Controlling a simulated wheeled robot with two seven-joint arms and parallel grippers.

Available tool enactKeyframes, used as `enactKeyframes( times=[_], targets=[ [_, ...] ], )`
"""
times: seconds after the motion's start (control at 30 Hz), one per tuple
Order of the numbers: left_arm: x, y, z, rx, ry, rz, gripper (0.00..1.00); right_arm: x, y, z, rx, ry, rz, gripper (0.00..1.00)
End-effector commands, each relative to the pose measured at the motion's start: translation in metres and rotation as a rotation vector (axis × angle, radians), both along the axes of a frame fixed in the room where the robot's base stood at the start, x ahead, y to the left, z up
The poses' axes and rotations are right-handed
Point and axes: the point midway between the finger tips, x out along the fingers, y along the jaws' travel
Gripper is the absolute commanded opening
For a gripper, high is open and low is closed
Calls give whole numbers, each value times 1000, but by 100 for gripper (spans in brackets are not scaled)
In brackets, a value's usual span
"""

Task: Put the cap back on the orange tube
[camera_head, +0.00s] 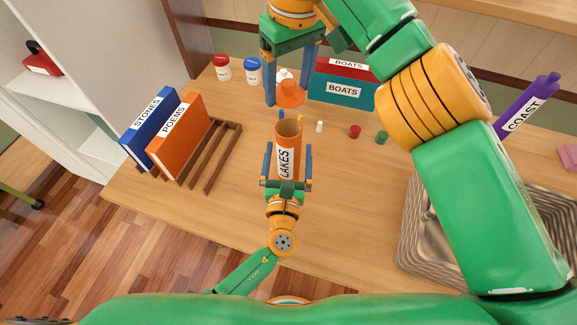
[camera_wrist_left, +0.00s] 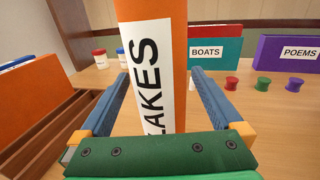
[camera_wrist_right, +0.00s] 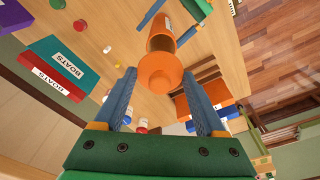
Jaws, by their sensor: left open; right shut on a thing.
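The orange tube (camera_head: 289,138), labelled LAKES, stands upright with its open top showing. My left gripper (camera_head: 288,151) is open, with one finger on each side of the tube. In the left wrist view the tube (camera_wrist_left: 152,60) rises between the two fingers, with a gap on the right. The orange cap (camera_head: 290,97) is held between the fingertips of my right gripper (camera_head: 288,92), which comes down from the top. The cap is apart from the tube, above and beyond its mouth. In the right wrist view the cap (camera_wrist_right: 160,74) overlaps the tube (camera_wrist_right: 162,38).
A wooden rack (camera_head: 215,155) with blue and orange books stands left. Red-capped (camera_head: 222,68) and blue-capped (camera_head: 253,72) jars and BOATS boxes (camera_head: 342,90) are behind. Small red (camera_head: 355,131) and green (camera_head: 381,137) pieces lie right of the tube. A wire basket (camera_head: 410,235) is at right.

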Motion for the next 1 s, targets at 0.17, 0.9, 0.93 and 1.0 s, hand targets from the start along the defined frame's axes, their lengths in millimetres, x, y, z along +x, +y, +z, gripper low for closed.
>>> enactKeyframes(
  times=[0.17,0.9,0.93,1.0],
  targets=[
    [0,0,0,0,0,0,84,0,0,0,0,0,0,21],
    [0,0,0,1,0,0,0,0,-1,-37,-1,3,2,21],
    [0,0,0,1,0,0,0,0,-1,-41,-1,3,1,21],
    [0,0,0,1,0,0,0,-1,-1,-48,-1,2,1,21]
  ],
)
